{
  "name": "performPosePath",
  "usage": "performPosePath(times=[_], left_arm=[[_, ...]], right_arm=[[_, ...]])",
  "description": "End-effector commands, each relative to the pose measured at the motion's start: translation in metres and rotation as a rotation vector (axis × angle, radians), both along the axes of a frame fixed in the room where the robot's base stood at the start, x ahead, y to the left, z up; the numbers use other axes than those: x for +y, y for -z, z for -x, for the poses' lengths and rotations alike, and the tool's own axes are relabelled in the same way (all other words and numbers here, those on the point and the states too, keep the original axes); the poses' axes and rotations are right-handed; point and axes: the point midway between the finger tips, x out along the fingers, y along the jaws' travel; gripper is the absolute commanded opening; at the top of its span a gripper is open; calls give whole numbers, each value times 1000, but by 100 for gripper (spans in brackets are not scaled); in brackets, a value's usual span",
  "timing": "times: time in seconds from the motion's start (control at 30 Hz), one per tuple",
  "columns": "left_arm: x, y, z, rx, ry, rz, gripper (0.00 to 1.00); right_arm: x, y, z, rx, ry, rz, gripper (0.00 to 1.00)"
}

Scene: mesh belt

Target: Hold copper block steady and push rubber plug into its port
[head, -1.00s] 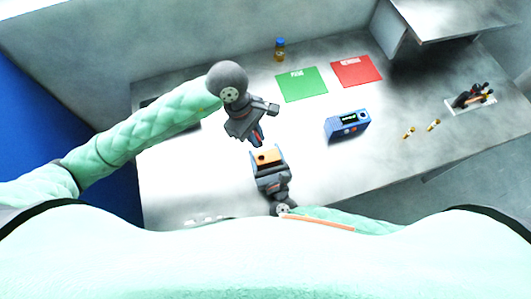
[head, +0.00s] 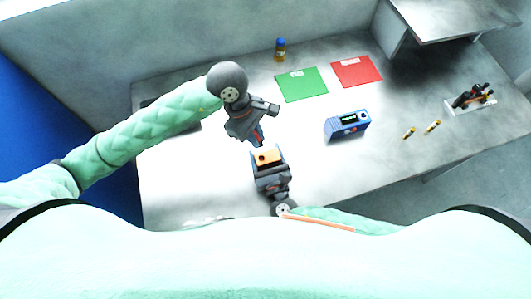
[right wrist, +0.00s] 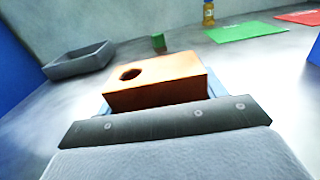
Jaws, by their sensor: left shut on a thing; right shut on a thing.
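The copper block (head: 269,156) is orange, with a dark round port in its top face, and sits in my right gripper (head: 270,168), which is shut on it. In the right wrist view the copper block (right wrist: 155,83) sits level with its port facing up, towards the left of its top. My left gripper (head: 258,142) points down just above and behind the block, apart from it, with its fingers close together. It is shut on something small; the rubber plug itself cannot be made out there.
A blue device (head: 347,125) stands right of the grippers. A grey tray (right wrist: 80,60) and a small green object (right wrist: 158,41) are behind the block.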

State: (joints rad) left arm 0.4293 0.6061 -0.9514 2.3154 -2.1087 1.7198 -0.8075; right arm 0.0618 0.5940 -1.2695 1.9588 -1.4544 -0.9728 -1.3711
Motion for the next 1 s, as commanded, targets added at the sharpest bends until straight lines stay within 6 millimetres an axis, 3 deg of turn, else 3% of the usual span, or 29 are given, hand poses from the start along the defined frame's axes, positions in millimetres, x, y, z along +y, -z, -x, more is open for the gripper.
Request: performPosePath(times=[0.17,0.43,0.63,0.83,1.0], left_arm=[[0,-4,-5,-13,1,-17,0],[-5,-34,-36,-46,25,-64,0],[-15,-43,-39,-72,103,-100,0],[-20,-30,-29,-106,211,-138,0],[-16,-1,-6,-137,305,-166,0]], right_arm=[[0,0,0,0,0,0,42],[0,0,0,0,0,0,42],[0,0,0,0,0,0,42],[0,0,0,0,0,0,42],[0,0,0,0,0,0,42]])
